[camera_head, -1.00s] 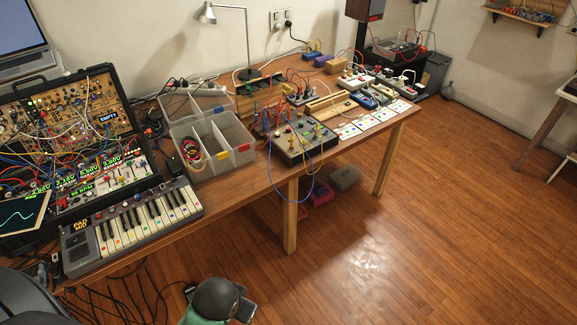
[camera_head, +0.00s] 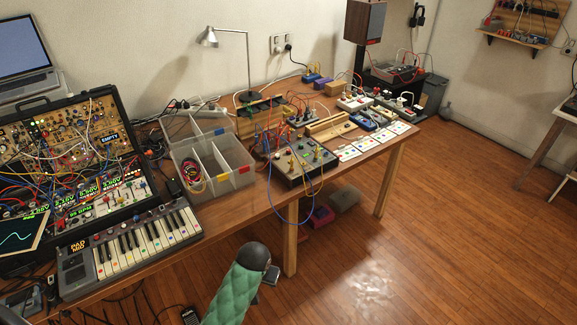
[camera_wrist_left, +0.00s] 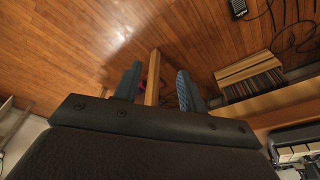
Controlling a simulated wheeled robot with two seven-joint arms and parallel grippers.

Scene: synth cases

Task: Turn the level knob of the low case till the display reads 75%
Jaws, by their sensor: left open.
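A low, dark grey case (camera_head: 306,168) with small coloured knobs and patch cables lies flat near the middle of the long table. Its level knob and any display reading are too small to make out. A larger upright case (camera_head: 70,150) at the left has lit green displays and an "EMPTY" label. My left gripper (camera_head: 269,275) is low in front of the table, near a table leg and apart from both cases. In the left wrist view its fingers (camera_wrist_left: 157,80) are spread and hold nothing. My right gripper does not show.
A keyboard (camera_head: 130,245) lies at the table's left front. Clear divided bins (camera_head: 215,165) stand left of the low case. A table leg (camera_head: 291,238) is just beyond my left gripper. Blue and yellow cables hang over the front edge. The floor at right is open.

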